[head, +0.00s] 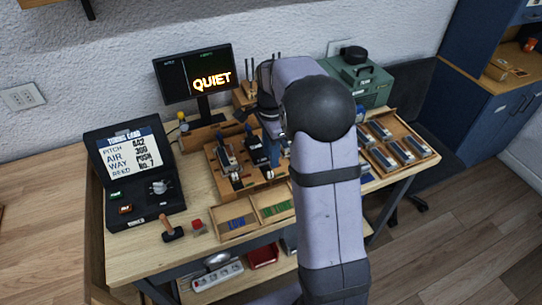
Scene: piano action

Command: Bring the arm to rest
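My arm (328,210) rises from the bottom of the head view and reaches over the middle of the workbench. Its rounded dark joint (320,107) stands above the bench, and the forward links bend left toward the wooden fixture (222,168). My gripper is hidden or too small to make out among the dark parts behind the arm. I cannot see whether it is open or holds anything.
A tuning case (130,180) stands open at the left. A monitor (194,75) reading "QUIET" is behind. A green toolbox (362,82) stands at the back right, a wooden tray (425,150) at the right. A small hammer (172,232) and shallow trays (236,222) lie at the front.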

